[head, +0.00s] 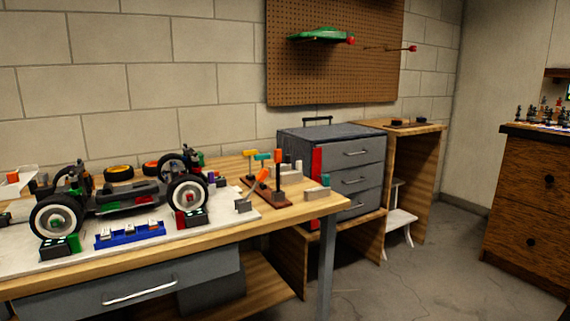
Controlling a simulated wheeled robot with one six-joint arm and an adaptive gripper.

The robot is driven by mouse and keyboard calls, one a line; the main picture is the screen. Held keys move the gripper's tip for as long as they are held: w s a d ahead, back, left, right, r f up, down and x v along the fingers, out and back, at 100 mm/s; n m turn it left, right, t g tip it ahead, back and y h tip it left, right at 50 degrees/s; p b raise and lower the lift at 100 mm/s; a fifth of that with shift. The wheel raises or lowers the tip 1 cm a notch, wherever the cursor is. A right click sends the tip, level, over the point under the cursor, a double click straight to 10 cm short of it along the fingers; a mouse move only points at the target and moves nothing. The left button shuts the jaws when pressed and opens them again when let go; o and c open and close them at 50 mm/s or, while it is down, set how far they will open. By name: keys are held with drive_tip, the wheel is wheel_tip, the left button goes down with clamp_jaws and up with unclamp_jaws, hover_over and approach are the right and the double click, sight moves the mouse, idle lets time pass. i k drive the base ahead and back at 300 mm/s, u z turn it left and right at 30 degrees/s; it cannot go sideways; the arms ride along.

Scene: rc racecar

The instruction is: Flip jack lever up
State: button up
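The RC racecar (125,196) stands on a white board (95,257) on the wooden workbench at the left. A small dark block with a green side piece (60,246) sits by its front left wheel. A similar dark block with a red side piece (192,218) sits by the right wheel. These may be the jacks, but they are too small for me to tell a lever or its position. My gripper is not in view.
A blue tray (130,235) lies in front of the car. A wooden tool rack (267,195) with upright coloured handles stands at the bench's right end. A grey drawer cabinet (345,160) stands behind it. Open floor (430,275) lies to the right.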

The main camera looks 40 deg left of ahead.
sight(262, 175)
drive_tip(key=i, duration=1)
drive_tip(key=u, duration=4.25)
drive_tip(key=k, duration=1.05)
drive_tip(key=z, duration=1.8)
